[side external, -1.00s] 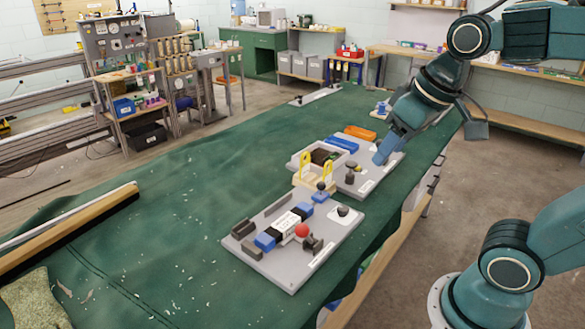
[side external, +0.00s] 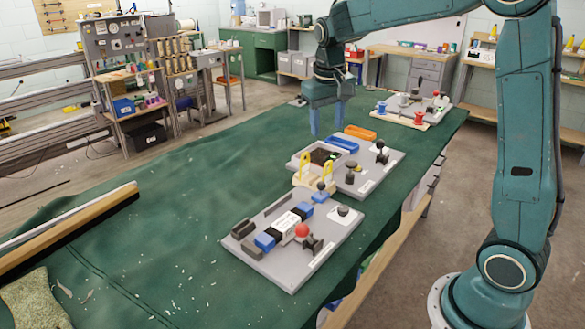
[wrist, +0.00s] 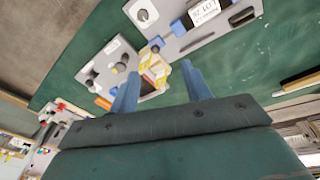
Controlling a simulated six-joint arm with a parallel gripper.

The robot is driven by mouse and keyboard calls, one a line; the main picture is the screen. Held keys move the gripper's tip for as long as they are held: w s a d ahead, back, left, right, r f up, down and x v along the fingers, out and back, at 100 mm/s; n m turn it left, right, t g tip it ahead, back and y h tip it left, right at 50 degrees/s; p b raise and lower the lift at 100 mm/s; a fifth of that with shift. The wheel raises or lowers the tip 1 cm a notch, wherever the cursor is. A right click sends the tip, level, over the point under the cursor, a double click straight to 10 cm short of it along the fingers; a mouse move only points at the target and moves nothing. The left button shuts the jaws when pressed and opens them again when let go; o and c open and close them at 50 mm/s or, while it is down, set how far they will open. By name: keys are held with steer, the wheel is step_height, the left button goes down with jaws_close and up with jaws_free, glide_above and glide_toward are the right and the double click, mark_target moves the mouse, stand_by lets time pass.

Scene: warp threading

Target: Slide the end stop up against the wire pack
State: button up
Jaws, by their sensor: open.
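The wire pack (side external: 286,223), a white labelled block between dark and blue pieces, lies on the near grey board (side external: 275,270). Its label also shows in the wrist view (wrist: 205,12). A small blue block with a black knob (side external: 320,195) sits at the far end of that row; it looks like the end stop. It also shows in the wrist view (wrist: 157,42). I cannot tell how wide the gap to the pack is. My gripper (side external: 328,127) is open and empty, raised beyond both, above the bench near the second board. Its two blue fingers show in the wrist view (wrist: 160,70).
A red ball knob (side external: 302,230) and dark brackets stand beside the pack. A cream holder with yellow uprights (side external: 304,172) stands just beyond the near board. The second board (side external: 368,185) carries black knobs and blue and orange trays. The green bench left of the boards is mostly clear.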

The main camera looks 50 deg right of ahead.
steer(key=m+g, duration=0.2)
glide_above(321, 182)
steer(key=w+a, duration=0.1)
steer(key=a, duration=0.2)
step_height(321, 182, down, 10)
steer(key=shift+w+d+f, duration=0.3)
steer(key=shift+d+f, duration=0.1)
steer(key=f, duration=0.4)
steer(key=s+d+f, duration=0.1)
steer(key=f, duration=0.4)
steer(key=d+f, duration=0.1)
steer(key=f, duration=0.3)
steer(key=shift+s+f, duration=0.25)
steer(key=shift+c, duration=0.2)
